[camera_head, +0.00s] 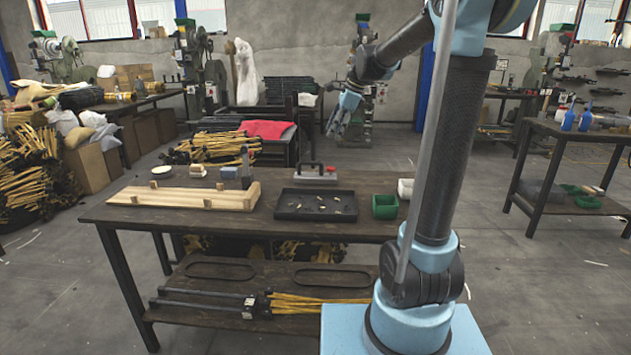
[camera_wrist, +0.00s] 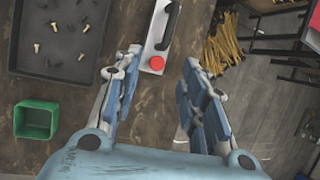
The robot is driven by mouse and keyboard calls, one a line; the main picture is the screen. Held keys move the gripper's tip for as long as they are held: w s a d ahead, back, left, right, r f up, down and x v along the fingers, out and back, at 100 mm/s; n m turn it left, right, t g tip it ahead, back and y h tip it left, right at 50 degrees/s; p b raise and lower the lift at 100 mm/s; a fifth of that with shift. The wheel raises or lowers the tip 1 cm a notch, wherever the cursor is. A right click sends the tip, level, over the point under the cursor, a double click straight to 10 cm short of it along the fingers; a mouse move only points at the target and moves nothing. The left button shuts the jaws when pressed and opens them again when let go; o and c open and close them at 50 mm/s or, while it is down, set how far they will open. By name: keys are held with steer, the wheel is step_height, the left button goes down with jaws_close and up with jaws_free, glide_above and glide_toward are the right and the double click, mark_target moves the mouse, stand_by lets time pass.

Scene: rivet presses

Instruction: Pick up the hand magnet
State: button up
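The hand magnet (camera_head: 316,174) is a grey block with a black handle and a red knob on one end. It rests on the wooden workbench (camera_head: 150,221), behind the black tray (camera_head: 290,213). In the wrist view the magnet (camera_wrist: 153,50) lies at the top middle, its upper end cut off by the frame. My gripper (camera_head: 334,131) is raised above the back of the bench. In the wrist view my gripper (camera_wrist: 161,62) is open and empty, its fingers spread on either side of the magnet's red-knob end in the picture, apart from it.
The black tray (camera_wrist: 42,68) holds several small brass rivets. A green bin (camera_head: 385,206) stands right of it, and white cylinders (camera_head: 405,188) stand nearby. A wooden fixture (camera_head: 230,201) lies on the left. Blocks (camera_head: 230,173) stand behind it. Bare bench surrounds the magnet.

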mark_target(315, 163)
steer(key=shift+m, duration=0.3)
steer(key=x, duration=0.6)
steer(key=w+x, duration=0.1)
steer(key=x, duration=0.4)
steer(key=a+x, duration=0.1)
steer(key=x, duration=0.5)
steer(key=shift+w+a, duration=0.15)
steer(key=shift+w, duration=0.15)
jaws_close()
steer(key=shift+r, duration=0.1)
